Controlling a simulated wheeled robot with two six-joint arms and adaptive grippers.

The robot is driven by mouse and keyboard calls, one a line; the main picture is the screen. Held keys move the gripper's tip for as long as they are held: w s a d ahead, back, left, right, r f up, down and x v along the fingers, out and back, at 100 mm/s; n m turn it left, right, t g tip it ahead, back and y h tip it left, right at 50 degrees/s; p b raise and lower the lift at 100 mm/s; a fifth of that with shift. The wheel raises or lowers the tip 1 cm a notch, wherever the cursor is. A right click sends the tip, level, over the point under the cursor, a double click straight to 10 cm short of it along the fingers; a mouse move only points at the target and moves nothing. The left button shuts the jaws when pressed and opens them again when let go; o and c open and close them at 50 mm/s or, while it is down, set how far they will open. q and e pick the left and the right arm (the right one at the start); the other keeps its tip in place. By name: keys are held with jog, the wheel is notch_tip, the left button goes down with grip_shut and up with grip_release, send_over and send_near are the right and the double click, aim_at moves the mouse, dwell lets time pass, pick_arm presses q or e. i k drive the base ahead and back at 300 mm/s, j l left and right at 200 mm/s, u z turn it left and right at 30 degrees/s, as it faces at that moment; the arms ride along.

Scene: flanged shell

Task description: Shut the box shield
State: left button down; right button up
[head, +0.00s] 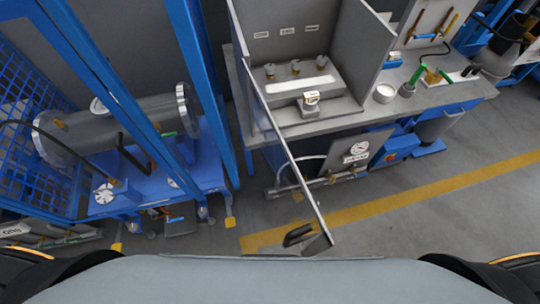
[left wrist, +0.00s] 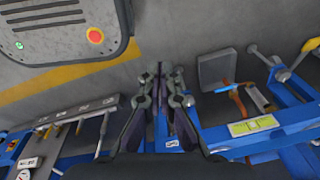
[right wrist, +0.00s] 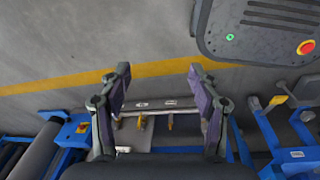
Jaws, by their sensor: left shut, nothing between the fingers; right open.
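The box (head: 372,60) is an open-fronted grey enclosure on the workbench, with knobs and a small labelled part inside. Its shield (head: 289,154) is a thin, clear-looking panel seen nearly edge-on in the head view. It stands swung open, reaching from the box's left side out over the floor toward me. A dark handle (head: 298,235) sits at its near end. My left gripper (left wrist: 168,72) is shut and empty in the left wrist view. My right gripper (right wrist: 159,76) is open and empty in the right wrist view. Neither gripper shows in the head view, and neither touches the shield.
A blue rig (head: 150,185) with a large grey cylinder (head: 125,122) stands to the left, its post close to the bench. A gauge panel (head: 354,152) hangs below the bench (head: 440,102). The floor with the yellow line (head: 430,198) is clear at right.

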aim_at(325, 241)
jog(key=k+j+z, duration=0.15)
jog(key=k+j, duration=0.55)
jog(key=j, duration=0.2)
jog(key=k+j+z, duration=0.1)
jog(key=k+j, duration=0.65)
